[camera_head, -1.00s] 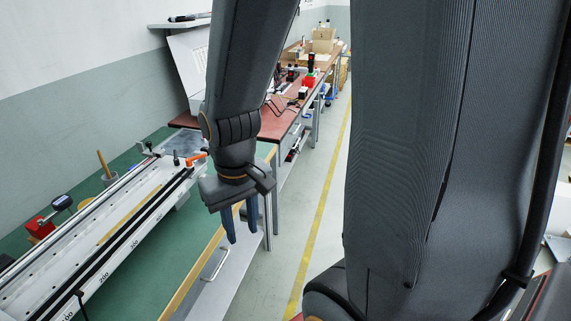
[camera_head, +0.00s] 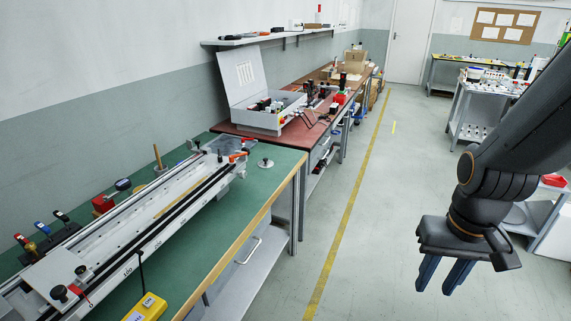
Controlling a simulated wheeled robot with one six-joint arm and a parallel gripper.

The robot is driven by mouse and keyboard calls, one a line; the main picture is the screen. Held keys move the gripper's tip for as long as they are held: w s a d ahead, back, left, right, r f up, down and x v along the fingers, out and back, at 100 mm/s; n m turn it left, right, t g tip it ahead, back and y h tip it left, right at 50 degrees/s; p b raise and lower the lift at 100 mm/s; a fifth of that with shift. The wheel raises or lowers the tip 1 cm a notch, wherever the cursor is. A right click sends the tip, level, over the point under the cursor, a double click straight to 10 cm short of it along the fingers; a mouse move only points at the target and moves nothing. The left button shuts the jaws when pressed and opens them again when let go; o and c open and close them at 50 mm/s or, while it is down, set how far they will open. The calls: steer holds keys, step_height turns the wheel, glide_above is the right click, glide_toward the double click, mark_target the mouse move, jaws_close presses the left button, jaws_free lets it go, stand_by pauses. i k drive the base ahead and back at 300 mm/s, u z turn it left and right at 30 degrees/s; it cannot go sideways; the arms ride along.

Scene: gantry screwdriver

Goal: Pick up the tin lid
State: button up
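A small round silvery disc with a dark knob (camera_head: 265,163) lies on the green bench top (camera_head: 230,229), near its far right corner; it looks like the tin lid. It stands apart from the long white gantry rail to its left. My gripper (camera_head: 440,284) has two blue fingers pointing down, with a gap between them and nothing held. It hangs over the floor at the right, well away from the bench and the lid.
The gantry rail (camera_head: 137,232) runs along the bench. A yellow control box (camera_head: 146,307) sits at the near edge. A red-brown bench (camera_head: 290,137) with an open grey case (camera_head: 262,121) stands beyond. The aisle floor is clear.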

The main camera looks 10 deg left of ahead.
mark_target(264, 163)
steer(key=z, duration=0.2)
steer(key=i, duration=2.05)
steer(key=u, duration=1.55)
steer(key=i, duration=0.65)
steer(key=u, duration=0.7)
